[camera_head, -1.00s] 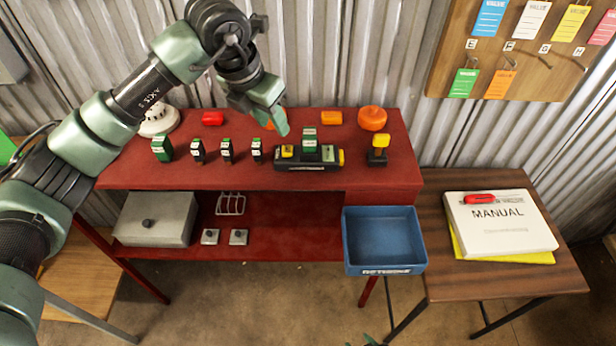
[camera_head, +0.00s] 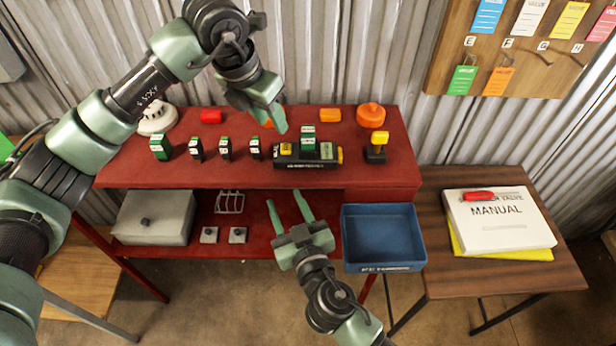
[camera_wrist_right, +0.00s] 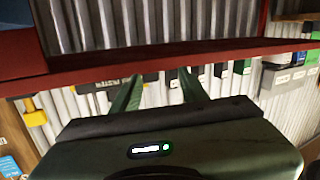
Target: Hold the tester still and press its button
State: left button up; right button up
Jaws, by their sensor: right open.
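The likely tester is a black-based device (camera_head: 290,164) on the red bench, with a yellow part at its left, an upright green block and a grey-green panel. My left gripper (camera_head: 279,128) hangs just behind and above its left end, fingers pointing down. Its fingers overlap in this view, so the gap and any contact cannot be told. My right gripper (camera_head: 287,197) is open and empty, in front of the bench and below the tester, fingers pointing towards the bench. In the right wrist view its fingers (camera_wrist_right: 155,85) are apart, with the black device (camera_wrist_right: 105,88) partly hidden beyond.
Several small green-and-black blocks (camera_head: 226,149) stand left of the tester. A black stand with a yellow top (camera_head: 377,146) is to its right. A blue bin (camera_head: 384,268) sits right of my right gripper. The bench's front strip (camera_head: 240,181) is clear.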

aim_at(308, 155)
jog(key=w+d+r+m+h, duration=0.1)
jog(key=h, duration=0.1)
jog(key=w+d+r+m+t+h, duration=0.1)
jog(key=d+r+m+h, duration=0.1)
jog(key=w+d+r+m+t+h, duration=0.1)
jog(key=w+m+h, duration=0.1)
jog(key=shift+d+r, duration=0.2)
jog(key=shift+r, duration=0.05)
jog(key=w, duration=0.7)
jog(key=shift+w, duration=0.3)
jog(key=c, duration=0.9)
pick_arm(q)
grip_shut()
pick_arm(e)
grip_shut()
